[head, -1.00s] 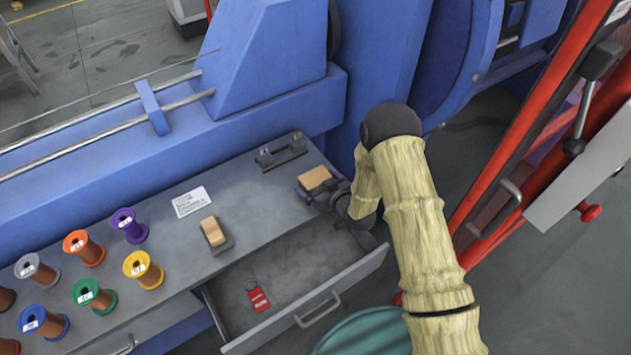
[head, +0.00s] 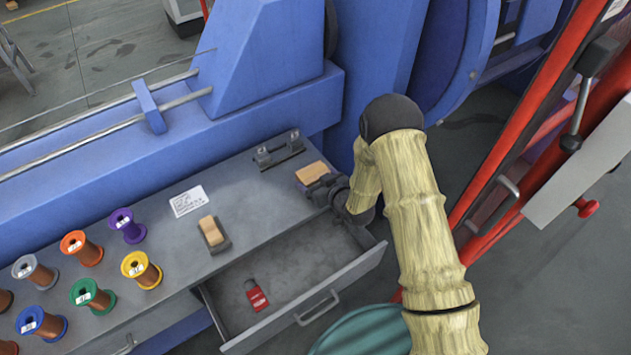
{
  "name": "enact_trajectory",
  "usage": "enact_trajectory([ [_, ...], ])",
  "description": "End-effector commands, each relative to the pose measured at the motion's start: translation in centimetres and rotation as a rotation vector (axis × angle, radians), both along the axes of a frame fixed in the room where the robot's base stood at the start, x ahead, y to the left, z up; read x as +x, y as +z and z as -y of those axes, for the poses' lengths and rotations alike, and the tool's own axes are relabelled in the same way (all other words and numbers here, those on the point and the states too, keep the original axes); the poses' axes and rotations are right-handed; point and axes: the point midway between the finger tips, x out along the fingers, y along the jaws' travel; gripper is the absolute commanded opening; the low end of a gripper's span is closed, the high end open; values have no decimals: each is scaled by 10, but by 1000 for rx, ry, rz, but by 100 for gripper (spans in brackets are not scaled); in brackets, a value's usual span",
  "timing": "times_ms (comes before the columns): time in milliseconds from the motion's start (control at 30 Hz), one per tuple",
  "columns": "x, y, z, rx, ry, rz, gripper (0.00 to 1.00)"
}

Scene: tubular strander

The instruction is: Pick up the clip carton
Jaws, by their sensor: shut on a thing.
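The clip carton appears to be the small tan box (head: 312,173) at the right end of the grey bench top, in the head view. My gripper (head: 318,186) reaches it from the right and is shut on it. The dark jaws hide the carton's lower part. I cannot tell whether its underside touches the bench top.
An open drawer (head: 345,291) with a red item (head: 256,295) inside juts out below. A second tan block on a dark base (head: 212,233), a white card (head: 188,201), a metal bracket (head: 278,149) and several spools stand on the bench. A red frame (head: 530,125) rises at right.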

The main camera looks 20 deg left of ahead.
Motion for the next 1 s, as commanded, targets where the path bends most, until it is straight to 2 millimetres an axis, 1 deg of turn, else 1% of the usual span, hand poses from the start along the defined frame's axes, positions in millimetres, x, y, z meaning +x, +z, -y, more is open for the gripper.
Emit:
enact_trajectory([
  [33,1,10,0,3,-1,4,52],
  [300,1,59,0,4,-1,5,52],
  [467,1,79,0,3,-1,3,52],
  [600,0,85,0,2,0,1,52],
  [1000,0,85,0,2,0,1,52],
])
